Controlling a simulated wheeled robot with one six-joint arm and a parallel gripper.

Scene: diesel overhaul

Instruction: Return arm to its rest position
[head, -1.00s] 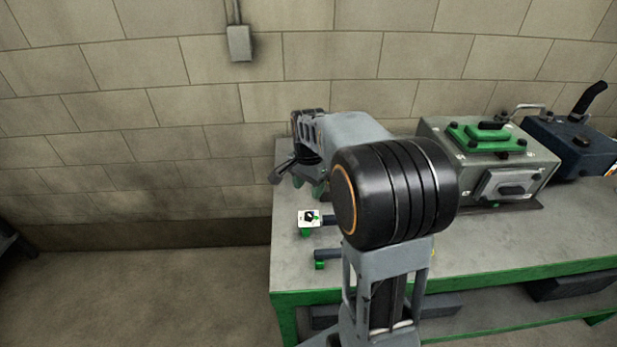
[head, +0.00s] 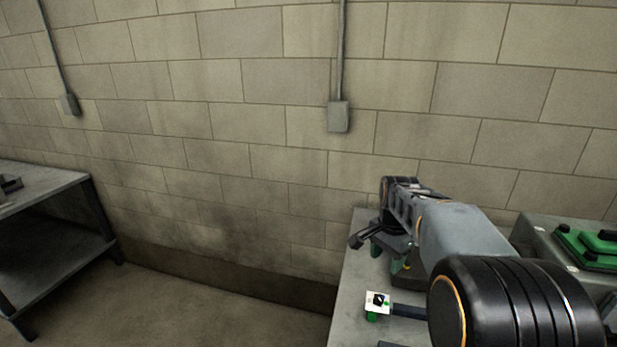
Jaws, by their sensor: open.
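My arm reaches over the bench (head: 350,270) in the lower right of the head view, its big black joint nearest. The grey link runs back to a smaller wrist joint near the wall. My gripper (head: 358,241) shows as small dark fingers left of the wrist, over the bench's left end. It is open, and I see nothing held in it. Part of the wrist and gripper overlaps dark and green parts behind it, so their exact outline is hard to tell.
A white tag with a black symbol (head: 376,301) sits on a green-ended tool at the bench's left edge. A grey box with a green top (head: 590,248) stands right. Another table (head: 45,190) is far left. Open floor (head: 220,310) lies between.

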